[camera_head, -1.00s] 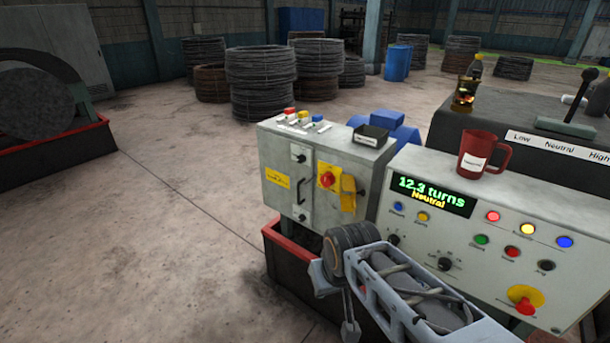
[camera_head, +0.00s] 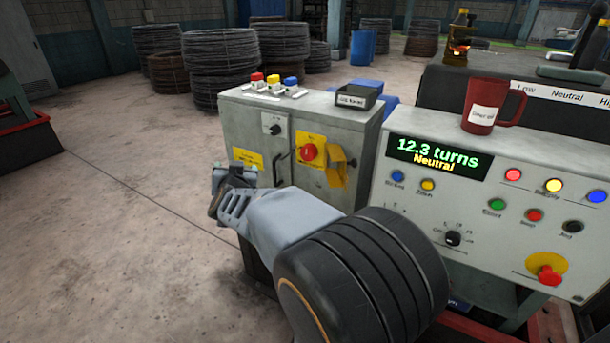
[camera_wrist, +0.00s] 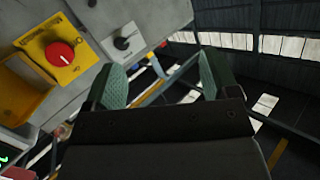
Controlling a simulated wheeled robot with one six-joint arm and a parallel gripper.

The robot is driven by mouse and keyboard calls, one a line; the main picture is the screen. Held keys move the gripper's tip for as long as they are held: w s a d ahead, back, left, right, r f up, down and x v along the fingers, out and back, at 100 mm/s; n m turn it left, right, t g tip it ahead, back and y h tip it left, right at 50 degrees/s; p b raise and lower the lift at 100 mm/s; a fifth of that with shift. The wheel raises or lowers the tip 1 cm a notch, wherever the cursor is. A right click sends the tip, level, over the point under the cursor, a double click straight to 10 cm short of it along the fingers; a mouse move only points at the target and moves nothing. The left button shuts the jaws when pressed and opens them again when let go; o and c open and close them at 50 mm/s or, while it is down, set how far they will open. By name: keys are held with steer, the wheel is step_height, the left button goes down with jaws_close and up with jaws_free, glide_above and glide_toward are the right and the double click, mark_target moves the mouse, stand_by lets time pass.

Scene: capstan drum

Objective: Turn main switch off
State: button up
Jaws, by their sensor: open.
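The main switch, a red rotary knob on a yellow plate (camera_head: 308,152), is on the front of the grey cabinet (camera_head: 360,135). In the wrist view the red knob (camera_wrist: 60,53) is at the upper left, outside the jaws, with its white pointer mark visible. My gripper (camera_head: 222,188) is at the left of the cabinet front, apart from the red knob. In the wrist view my gripper (camera_wrist: 160,78) has its two green-padded fingers spread, with nothing between them. My arm hides the lower cabinet front.
A black rotary knob (camera_head: 275,129) sits up and left of the red one. A yellow open box (camera_head: 340,166) juts out at its right. A door handle (camera_head: 279,165) is close to my gripper. The control desk (camera_head: 480,215) with a red mug (camera_head: 490,105) stands right.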

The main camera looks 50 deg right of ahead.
mark_target(307, 156)
steer(key=s+d+f+m+g+h+b, duration=0.2)
steer(key=s+d+f+m+g+h, duration=0.15)
steer(key=d, duration=0.25)
steer(key=s+d+f+m+g+h+b, duration=0.2)
steer(key=d+m+g+h, duration=0.2)
steer(key=d+h, duration=0.15)
steer(key=shift+g+y, duration=0.25)
steer(key=shift+y, duration=0.15)
steer(key=x, duration=0.3)
steer(key=b+x, duration=0.1)
steer(key=x, duration=0.7)
steer(key=shift+d+r, duration=0.15)
steer(key=shift+r, duration=0.15)
steer(key=shift+x, duration=0.85)
steer(key=shift+r+n, duration=0.1)
steer(key=shift+n, duration=0.15)
steer(key=c, duration=0.9)
